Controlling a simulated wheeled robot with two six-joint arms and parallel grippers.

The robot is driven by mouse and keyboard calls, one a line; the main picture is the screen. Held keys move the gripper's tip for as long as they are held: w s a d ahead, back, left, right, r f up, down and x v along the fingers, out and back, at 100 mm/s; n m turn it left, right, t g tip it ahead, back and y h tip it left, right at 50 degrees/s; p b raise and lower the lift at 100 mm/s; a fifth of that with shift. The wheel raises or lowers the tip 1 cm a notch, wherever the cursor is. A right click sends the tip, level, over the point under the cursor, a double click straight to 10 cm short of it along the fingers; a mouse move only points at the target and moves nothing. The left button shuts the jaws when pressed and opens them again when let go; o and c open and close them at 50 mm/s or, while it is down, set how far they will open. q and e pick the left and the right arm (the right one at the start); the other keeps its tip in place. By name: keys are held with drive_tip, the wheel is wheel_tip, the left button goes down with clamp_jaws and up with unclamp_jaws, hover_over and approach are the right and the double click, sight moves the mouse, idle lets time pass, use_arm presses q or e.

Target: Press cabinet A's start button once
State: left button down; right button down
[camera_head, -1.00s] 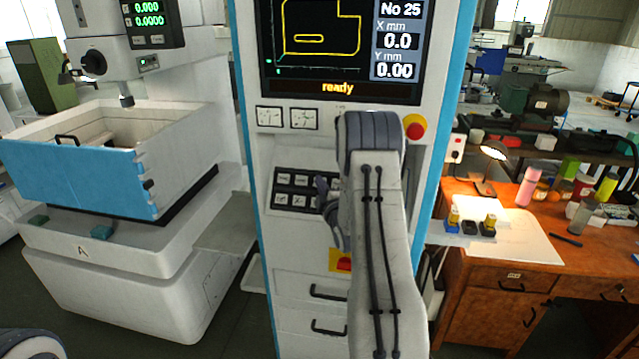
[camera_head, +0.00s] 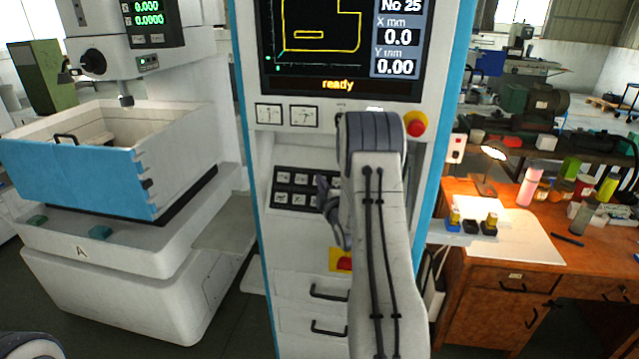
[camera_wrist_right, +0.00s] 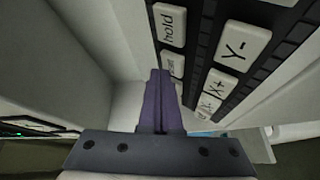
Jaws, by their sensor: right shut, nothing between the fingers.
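The blue-edged control cabinet (camera_head: 300,255) stands in the middle of the head view, with "ready" on its screen (camera_head: 335,60). In the right wrist view the purple fingers (camera_wrist_right: 159,78) point beside a partly hidden key (camera_wrist_right: 173,64), below the "hold" key (camera_wrist_right: 170,24). Its label is only partly readable; contact cannot be told. My left gripper is out of view.
A red emergency knob (camera_head: 416,125) is right of my arm. A red-and-yellow switch (camera_head: 342,259) lies below the keypad. A wooden desk (camera_head: 475,300) is at the right.

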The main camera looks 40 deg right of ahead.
drive_tip(key=shift+w+d+f+b, duration=0.2)
drive_tip(key=shift+d+f+b, duration=0.05)
drive_tip(key=shift+b, duration=0.25)
idle(0.5)
drive_tip(key=shift+s+a+r, duration=0.1)
drive_tip(key=shift+a+r, duration=0.05)
drive_tip(key=shift+s+a+r, duration=0.35)
drive_tip(key=shift+a, duration=0.05)
idle(0.4)
drive_tip(key=s+a+r, duration=0.2)
drive_tip(key=a+r, duration=0.1)
drive_tip(key=shift+s, duration=0.3)
drive_tip(key=shift+a, duration=0.1)
idle(0.8)
